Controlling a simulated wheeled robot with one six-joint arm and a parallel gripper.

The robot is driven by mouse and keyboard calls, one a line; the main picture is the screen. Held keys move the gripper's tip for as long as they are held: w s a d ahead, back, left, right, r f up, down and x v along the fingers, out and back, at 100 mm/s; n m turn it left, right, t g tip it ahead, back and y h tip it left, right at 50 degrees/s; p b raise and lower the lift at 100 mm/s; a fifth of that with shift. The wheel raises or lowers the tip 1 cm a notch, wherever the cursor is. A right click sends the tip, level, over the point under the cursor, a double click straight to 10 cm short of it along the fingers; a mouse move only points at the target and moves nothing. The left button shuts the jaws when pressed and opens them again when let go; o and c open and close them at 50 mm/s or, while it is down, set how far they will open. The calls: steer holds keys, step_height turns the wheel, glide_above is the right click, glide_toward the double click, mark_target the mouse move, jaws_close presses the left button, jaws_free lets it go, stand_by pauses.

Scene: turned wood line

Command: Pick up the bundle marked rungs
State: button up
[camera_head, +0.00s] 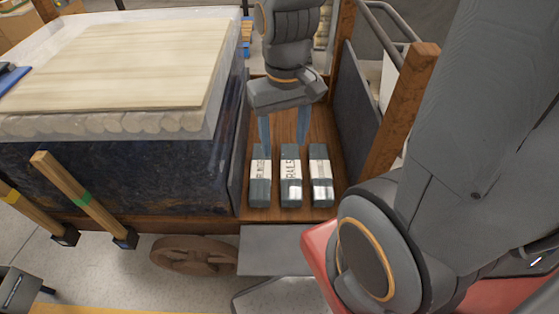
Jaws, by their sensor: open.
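Three grey-green bundles with white label bands stand side by side in a wooden bay. The left bundle (260,191) has lettering that seems to begin with R; I cannot read the whole word. The middle bundle (291,190) seems to read RAILS. The right bundle (320,187) has a pale, glossy band with no lettering I can read. My gripper (284,130) is open and points down, just beyond the bundles in the picture, roughly in line with the left and middle ones. Its fingers are apart with nothing visible between them; their height above the floor is unclear.
Dark panels flank the bay, the right one (357,105) beside a wooden post (401,115). To the left stands a large dark block topped with a pale wood board (120,65). Sticks with green and yellow bands lean there. A wooden wheel (190,255) sits below.

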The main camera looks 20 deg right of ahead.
steer(key=o, duration=0.3)
steer(key=w+f+b, duration=0.1)
steer(key=w+f, duration=0.3)
steer(key=w+f+m+b, duration=0.1)
steer(key=w+f+b, duration=0.1)
steer(key=w+f, duration=0.2)
steer(key=w+f+m+b, duration=0.1)
steer(key=w+f+b, duration=0.1)
steer(key=w+f, duration=0.3)
steer(key=shift+w+d+f, duration=0.1)
steer(key=shift+d+f, duration=0.05)
steer(key=shift+d, duration=0.25)
steer(key=m+b, duration=0.2)
steer(key=b, duration=0.3)
glide_above(261, 169)
steer(key=f, duration=1.8)
steer(key=shift+a+f, duration=0.2)
steer(key=shift+f, duration=0.1)
step_height(261, 169, down, 8)
steer(key=shift+d, duration=0.15)
steer(key=shift+w, duration=0.1)
steer(key=c, duration=1.3)
steer(key=shift+o, duration=0.2)
steer(key=shift+r, duration=0.1)
